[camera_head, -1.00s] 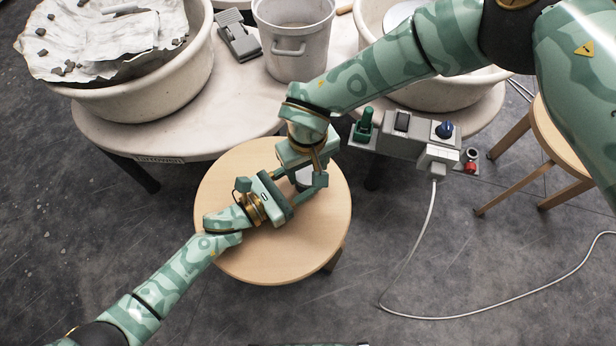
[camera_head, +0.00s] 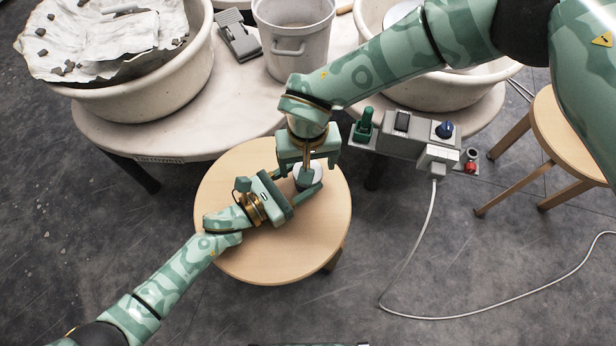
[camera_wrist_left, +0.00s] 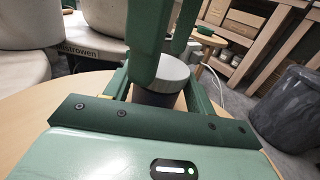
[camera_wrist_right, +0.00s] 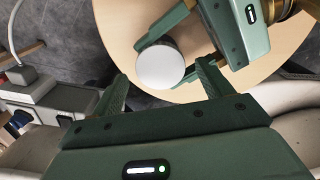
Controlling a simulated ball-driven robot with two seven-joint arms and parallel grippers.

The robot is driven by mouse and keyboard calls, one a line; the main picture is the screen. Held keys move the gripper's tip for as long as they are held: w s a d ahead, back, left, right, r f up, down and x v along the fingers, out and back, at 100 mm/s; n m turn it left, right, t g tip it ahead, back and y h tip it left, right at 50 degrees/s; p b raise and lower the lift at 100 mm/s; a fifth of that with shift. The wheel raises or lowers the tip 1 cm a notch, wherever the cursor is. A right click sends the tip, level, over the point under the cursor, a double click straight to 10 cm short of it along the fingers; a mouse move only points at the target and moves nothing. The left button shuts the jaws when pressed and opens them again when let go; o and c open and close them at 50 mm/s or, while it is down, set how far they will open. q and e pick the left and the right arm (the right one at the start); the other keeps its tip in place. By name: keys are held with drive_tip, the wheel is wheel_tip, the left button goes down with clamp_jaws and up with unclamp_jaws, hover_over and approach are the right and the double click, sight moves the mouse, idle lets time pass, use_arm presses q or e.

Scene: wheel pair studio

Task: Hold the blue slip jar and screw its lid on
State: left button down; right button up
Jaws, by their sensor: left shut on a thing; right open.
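The slip jar (camera_wrist_left: 155,98) stands on the round wooden stool (camera_head: 235,245); its dark side shows below a pale grey round lid (camera_wrist_left: 172,72) in the left wrist view. The lid sits on top of the jar and looks level; I cannot tell how tight it is. It also shows in the head view (camera_head: 309,177) and the right wrist view (camera_wrist_right: 160,66). My left gripper (camera_head: 303,182) is shut around the jar, from the left. My right gripper (camera_wrist_right: 162,84) is open above the lid, its fingers apart and clear of it.
Behind the stool, a pale table (camera_head: 225,100) holds a large basin (camera_head: 150,100), a grey bucket (camera_head: 293,45) and a foot pedal (camera_head: 237,38). A grey control box (camera_head: 402,140) with knobs sits right of my right gripper. A white cable (camera_head: 415,240) trails across the floor.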

drive_tip(key=shift+r, duration=1.5)
drive_tip(key=shift+f, duration=0.1)
drive_tip(key=shift+c, duration=0.5)
drive_tip(key=shift+s+a+r+n+y, duration=0.15)
drive_tip(key=shift+a+r+y, duration=0.15)
drive_tip(key=shift+r, duration=0.1)
drive_tip(key=shift+s+a+r+n+y, duration=0.15)
drive_tip(key=shift+a+r+y, duration=0.1)
drive_tip(key=shift+r, duration=0.15)
drive_tip(key=shift+w+d+r+n+h, duration=0.15)
drive_tip(key=shift+w+r+n+h, duration=0.05)
drive_tip(key=shift+r+n, duration=0.35)
drive_tip(key=shift+w+d+r+n+h, duration=0.15)
drive_tip(key=shift+r+n, duration=0.4)
drive_tip(key=shift+d+n, duration=0.2)
drive_tip(key=shift+n, duration=0.1)
drive_tip(key=shift+f, duration=0.15)
